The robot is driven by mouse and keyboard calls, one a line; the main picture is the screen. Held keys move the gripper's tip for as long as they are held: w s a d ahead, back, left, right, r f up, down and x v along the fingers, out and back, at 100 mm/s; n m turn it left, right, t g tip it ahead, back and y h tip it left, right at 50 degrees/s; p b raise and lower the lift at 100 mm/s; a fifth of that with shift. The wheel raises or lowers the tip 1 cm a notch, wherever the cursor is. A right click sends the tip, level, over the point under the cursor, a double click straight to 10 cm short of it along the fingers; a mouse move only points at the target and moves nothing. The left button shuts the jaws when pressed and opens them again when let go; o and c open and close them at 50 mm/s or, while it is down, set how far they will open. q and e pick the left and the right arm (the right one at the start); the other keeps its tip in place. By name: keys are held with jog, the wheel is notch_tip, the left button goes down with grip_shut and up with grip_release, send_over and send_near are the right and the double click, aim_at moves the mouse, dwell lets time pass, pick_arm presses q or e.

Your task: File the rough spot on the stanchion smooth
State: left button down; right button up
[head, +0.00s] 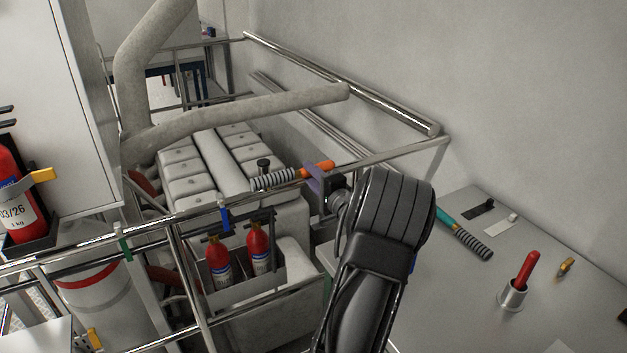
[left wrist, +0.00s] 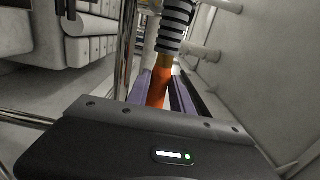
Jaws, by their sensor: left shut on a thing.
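My left gripper (head: 318,183) is shut on the orange handle of a tool with a black-and-white ridged shaft (head: 275,180), which I take for the file. It holds the tool above the rail, shaft pointing left. In the left wrist view the orange handle (left wrist: 156,92) sits between the purple fingers, and the ridged shaft (left wrist: 177,25) extends away from them. Shiny metal posts, one of them a railing post (head: 188,285), carry the rail; I cannot tell which is the stanchion. A shiny post (left wrist: 126,45) stands left of the tool in the wrist view. No rough spot can be made out.
The grey table (head: 425,325) at right bears a teal-handled ridged tool (head: 465,233), a red-handled item in a metal cup (head: 513,297) and small parts. A metal rail (head: 385,153) crosses mid-view, with blue (head: 224,217) and green (head: 123,243) tags. Red extinguishers (head: 259,248) hang below.

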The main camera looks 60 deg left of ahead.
pick_arm(q)
jog(key=shift+b, duration=0.35)
dwell(0.4)
jog(key=shift+a+b, duration=0.85)
jog(key=shift+a, duration=0.4)
dwell(0.5)
jog(key=shift+s, duration=0.1)
jog(key=shift+s+d+b, duration=0.15)
jog(key=shift+s+b, duration=0.25)
jog(key=shift+s, duration=0.25)
jog(key=shift+w+a+b, duration=0.2)
jog(key=shift+w+b, duration=0.15)
jog(key=shift+w, duration=1.15)
jog(key=shift+s, duration=0.1)
